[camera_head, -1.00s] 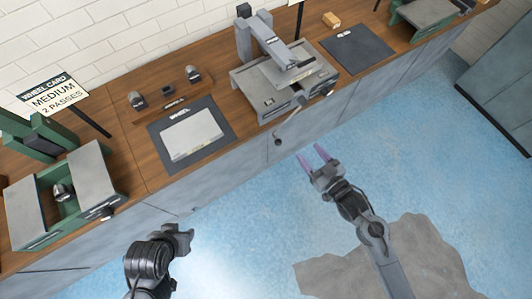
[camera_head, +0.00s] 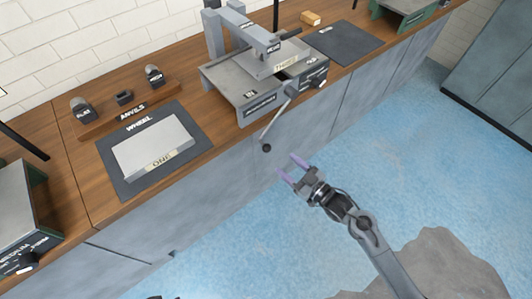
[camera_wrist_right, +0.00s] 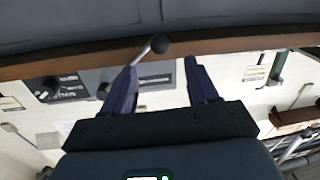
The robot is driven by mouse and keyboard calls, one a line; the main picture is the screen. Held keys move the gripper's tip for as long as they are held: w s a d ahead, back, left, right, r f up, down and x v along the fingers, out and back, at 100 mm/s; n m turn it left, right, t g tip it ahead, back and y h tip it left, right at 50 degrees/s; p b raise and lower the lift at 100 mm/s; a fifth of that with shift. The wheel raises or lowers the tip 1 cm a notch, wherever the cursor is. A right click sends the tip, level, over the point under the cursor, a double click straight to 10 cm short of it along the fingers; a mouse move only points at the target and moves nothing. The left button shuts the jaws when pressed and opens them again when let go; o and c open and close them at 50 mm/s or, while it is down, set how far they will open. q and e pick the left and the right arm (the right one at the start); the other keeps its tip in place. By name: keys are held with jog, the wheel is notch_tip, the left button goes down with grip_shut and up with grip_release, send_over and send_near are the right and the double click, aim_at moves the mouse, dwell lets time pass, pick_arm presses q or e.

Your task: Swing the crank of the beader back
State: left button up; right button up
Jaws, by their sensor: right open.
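The beader appears to be the grey bench machine (camera_head: 240,92) at the top middle of the head view; its label is too small to read. Its crank (camera_head: 278,122) is a thin rod hanging down and left past the bench front, ending in a black knob (camera_head: 266,147). My right gripper (camera_head: 290,168) is open and empty, just right of and below the knob in the head view. In the right wrist view the knob (camera_wrist_right: 160,43) shows beyond the two open fingertips, sideways between them, with no visible contact.
A metal plate marked ONE (camera_head: 153,147) lies on a dark mat (camera_head: 200,138). An anvil rack (camera_head: 125,105) stands behind it. Another machine (camera_head: 22,225) is at left. The cabinet front (camera_head: 215,190) drops below the bench; the blue floor before it is open.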

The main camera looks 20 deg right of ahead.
aim_at(267, 148)
jog(key=b+x, duration=0.2)
jog(key=x, duration=0.7)
jog(key=shift+w+b, duration=0.15)
jog(key=shift+b, duration=0.25)
jog(key=shift+w+a, duration=0.35)
jog(key=shift+w, duration=0.2)
grip_shut()
